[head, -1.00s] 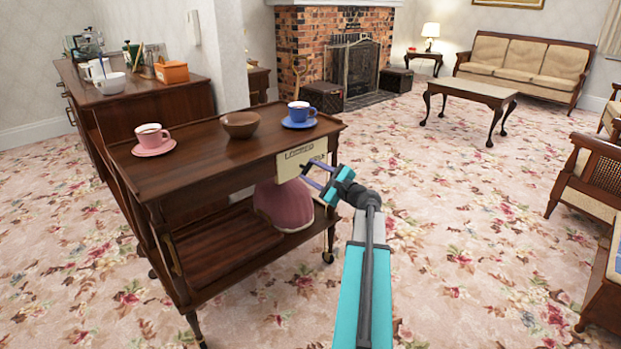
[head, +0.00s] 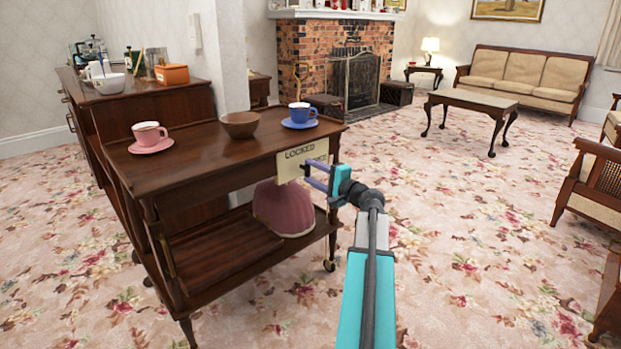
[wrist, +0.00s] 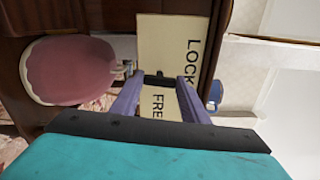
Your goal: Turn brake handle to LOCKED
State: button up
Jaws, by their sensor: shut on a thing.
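A cream brake plate (head: 288,166) is fixed to the right end of the wooden tea trolley (head: 190,157). "LOCKED" shows along its top in the head view. The wrist view shows the plate (wrist: 157,35) up close, with "LOCK" and "FRE" readable and the rest of the words hidden. A small dark brake handle (wrist: 158,79) lies between the two words. My gripper (head: 308,173) is at the plate, its purple fingers shut on the handle. In the wrist view the fingertips (wrist: 158,82) are on both sides of it. The handle's exact angle is hard to tell.
On the trolley top stand a pink cup (head: 149,134) on a saucer, a brown bowl (head: 240,125) and a blue cup (head: 299,113) on a saucer. A pink rounded object (head: 283,208) sits on the lower shelf. Open carpet (head: 450,260) lies to the right.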

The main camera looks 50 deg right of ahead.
jog(key=shift+w+a, duration=0.15)
jog(key=shift+a, duration=0.1)
jog(key=o, duration=1.1)
jog(key=shift+c, duration=0.2)
jog(key=shift+d, duration=0.1)
jog(key=s+p, duration=0.4)
jog(key=s, duration=1)
jog(key=shift+a, duration=0.45)
